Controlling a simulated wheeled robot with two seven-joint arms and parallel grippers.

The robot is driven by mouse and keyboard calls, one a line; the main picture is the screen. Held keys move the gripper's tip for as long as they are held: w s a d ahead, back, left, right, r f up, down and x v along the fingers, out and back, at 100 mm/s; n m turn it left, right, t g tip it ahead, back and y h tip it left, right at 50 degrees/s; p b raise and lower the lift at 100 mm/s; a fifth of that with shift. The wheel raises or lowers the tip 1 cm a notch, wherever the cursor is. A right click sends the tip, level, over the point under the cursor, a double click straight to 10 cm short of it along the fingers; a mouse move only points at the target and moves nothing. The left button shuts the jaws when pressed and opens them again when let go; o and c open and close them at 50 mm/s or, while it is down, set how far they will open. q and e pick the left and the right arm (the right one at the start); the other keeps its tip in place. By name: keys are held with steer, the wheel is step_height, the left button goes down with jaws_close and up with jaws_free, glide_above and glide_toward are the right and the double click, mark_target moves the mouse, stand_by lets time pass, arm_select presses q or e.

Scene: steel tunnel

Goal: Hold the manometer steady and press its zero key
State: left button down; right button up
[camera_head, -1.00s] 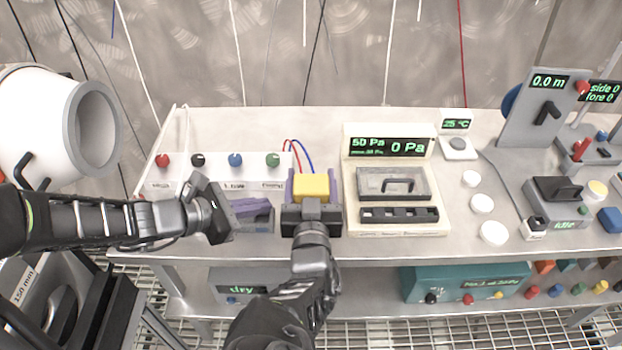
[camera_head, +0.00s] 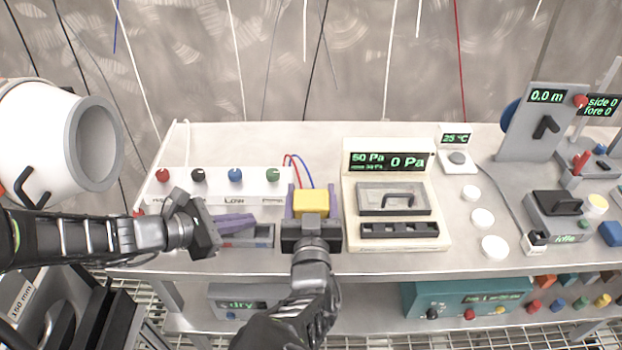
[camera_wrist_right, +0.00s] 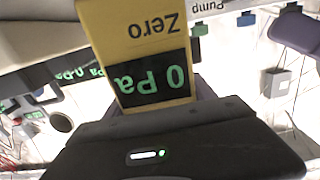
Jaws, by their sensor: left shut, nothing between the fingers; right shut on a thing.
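The yellow manometer (camera_head: 312,203) stands near the middle of the bench with a red and a blue lead behind it. In the right wrist view the manometer (camera_wrist_right: 138,45) fills the upper middle, its word "Zero" and a display of 0 Pa upside down. My right gripper (camera_head: 311,222) is shut on the manometer from the front; its fingertips are mostly hidden. The zero key itself is not clearly seen.
A cream instrument (camera_head: 397,236) reading 50 Pa and 0 Pa stands right of the manometer. A white strip with coloured knobs (camera_head: 235,175) lies behind my left gripper. White discs (camera_head: 482,218) lie further right. A large white cylinder (camera_head: 50,140) stands at the far left.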

steer(key=o, duration=1.6)
steer(key=shift+o, duration=0.2)
arm_select(q)
step_height(320, 180, up, 9)
steer(key=p, duration=0.8)
steer(key=shift+f+p, duration=0.2)
steer(key=shift+p, duration=0.1)
arm_select(e)
step_height(320, 180, up, 10)
steer(key=shift+s, duration=0.1)
